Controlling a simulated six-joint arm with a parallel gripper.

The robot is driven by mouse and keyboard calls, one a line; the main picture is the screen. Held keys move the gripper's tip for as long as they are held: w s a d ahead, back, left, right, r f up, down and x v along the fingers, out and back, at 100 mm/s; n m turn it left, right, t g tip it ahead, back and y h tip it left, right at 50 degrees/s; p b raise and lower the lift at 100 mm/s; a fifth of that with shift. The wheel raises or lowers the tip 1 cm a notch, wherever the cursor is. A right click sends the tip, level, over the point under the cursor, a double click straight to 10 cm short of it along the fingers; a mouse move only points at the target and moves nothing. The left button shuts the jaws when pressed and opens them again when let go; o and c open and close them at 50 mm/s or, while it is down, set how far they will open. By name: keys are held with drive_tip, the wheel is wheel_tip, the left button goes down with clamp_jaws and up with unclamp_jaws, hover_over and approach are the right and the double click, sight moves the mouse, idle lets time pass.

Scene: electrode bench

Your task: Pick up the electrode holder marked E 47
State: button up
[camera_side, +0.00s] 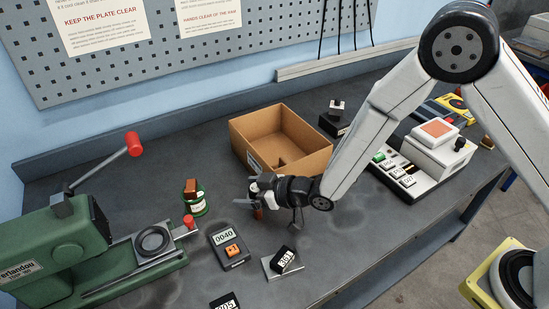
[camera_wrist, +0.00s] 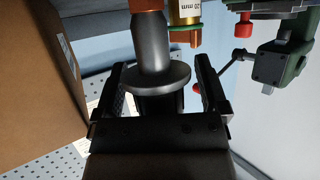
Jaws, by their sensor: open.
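In the side view my gripper (camera_side: 262,190) is low over the bench, just in front of the cardboard box. In the wrist view its jaws (camera_wrist: 160,66) are open, one on each side of a dark grey flanged holder (camera_wrist: 152,52) with a copper-coloured end at the top edge. The holder's dark rear part lies between the jaws, with a gap at the right finger; contact on the left is unclear. In the side view a reddish-brown piece (camera_side: 258,213) shows under my gripper, perhaps the same holder's end. No E 47 mark is readable.
The open cardboard box (camera_side: 300,152) stands close behind my gripper. A green machine (camera_side: 60,250) is at left, a white button console (camera_side: 405,175) at right.

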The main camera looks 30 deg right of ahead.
idle(0.4)
clamp_jaws()
drive_tip(key=shift+r, duration=0.2)
drive_tip(key=shift+r, duration=4.85)
